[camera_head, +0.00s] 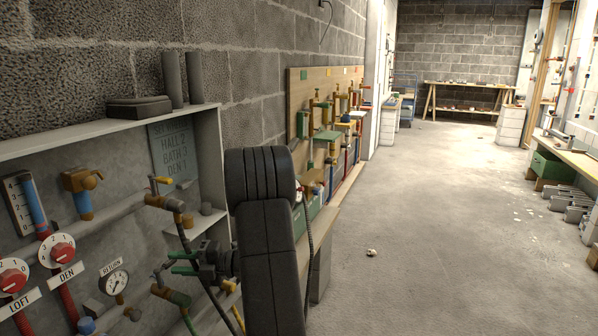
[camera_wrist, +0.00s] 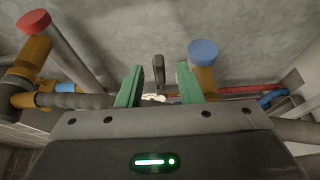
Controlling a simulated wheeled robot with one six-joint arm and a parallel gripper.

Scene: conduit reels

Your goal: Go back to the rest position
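My gripper (camera_wrist: 158,86) shows in the wrist view with two green fingers spread apart. The gap between them looks empty. A dark upright piece (camera_wrist: 158,68) and a small pale thing (camera_wrist: 153,97) show beyond the gap; I cannot tell how far off they are. In the head view my gripper (camera_head: 180,263) reaches left into the open wall cabinet (camera_head: 207,150), among its pipes and valves. My dark arm hides part of the cabinet's right side and the space behind it.
The cabinet holds red dials (camera_head: 62,249), a gauge (camera_head: 116,283) and brass valves (camera_head: 82,181). In the wrist view a blue cap (camera_wrist: 203,52) and a red cap (camera_wrist: 34,21) lie close to the fingers. A pipe board (camera_head: 297,90) stands beyond; the floor (camera_head: 430,200) at right is mostly clear.

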